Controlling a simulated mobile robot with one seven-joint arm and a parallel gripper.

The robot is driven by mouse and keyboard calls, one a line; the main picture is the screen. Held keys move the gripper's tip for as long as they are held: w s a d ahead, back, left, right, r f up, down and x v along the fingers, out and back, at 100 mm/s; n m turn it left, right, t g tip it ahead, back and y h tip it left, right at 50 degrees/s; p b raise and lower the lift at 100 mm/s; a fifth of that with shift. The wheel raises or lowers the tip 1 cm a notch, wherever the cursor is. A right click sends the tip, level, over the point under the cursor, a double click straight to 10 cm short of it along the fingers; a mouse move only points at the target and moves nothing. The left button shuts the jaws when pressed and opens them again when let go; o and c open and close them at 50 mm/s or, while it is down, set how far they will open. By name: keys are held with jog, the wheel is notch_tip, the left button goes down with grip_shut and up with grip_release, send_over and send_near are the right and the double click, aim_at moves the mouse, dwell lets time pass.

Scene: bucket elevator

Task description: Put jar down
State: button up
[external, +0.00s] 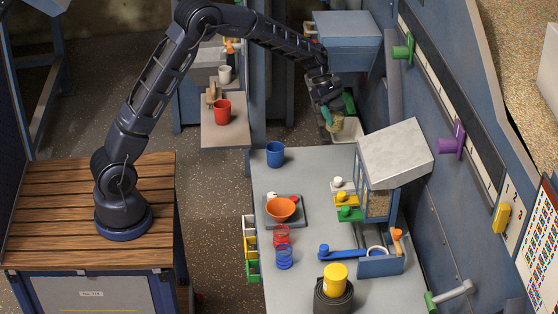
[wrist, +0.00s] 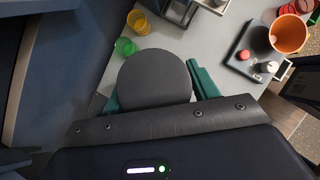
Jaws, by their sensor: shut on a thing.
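My gripper (external: 332,108) is at the far end of the table, with teal fingers on either side of a small tan-yellow jar (external: 335,123). In the wrist view, a large dark grey round top (wrist: 155,78), which seems to be the jar's lid, sits between the teal fingers (wrist: 155,95). The jar is near a pale open bin (external: 349,134) at the back of the table. I cannot tell whether the jar touches anything below it. Its lower part is hidden in the wrist view.
A blue cup (external: 275,154) stands on the grey table (external: 300,170). An orange bowl (external: 281,209) sits on a dark scale, near red (external: 281,236) and blue (external: 284,257) glasses. A dispenser (external: 377,190) stands right.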

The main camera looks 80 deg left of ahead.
aim_at(335, 121)
jog(key=d+m, duration=0.1)
jog(key=s+d+m+g+h, duration=0.1)
jog(key=d+m, duration=0.1)
jog(key=d+m+g, duration=0.1)
jog(key=d, duration=0.1)
jog(key=shift+s+d+r, duration=0.15)
jog(key=shift+d+r, duration=0.05)
jog(key=shift+d, duration=0.05)
jog(key=shift+m+g+h, duration=0.3)
jog(key=shift+m, duration=0.3)
jog(key=f, duration=2)
jog(key=shift+s+d, duration=0.2)
jog(key=shift+d, duration=0.2)
jog(key=shift+f, duration=0.1)
jog(key=o, duration=1.2)
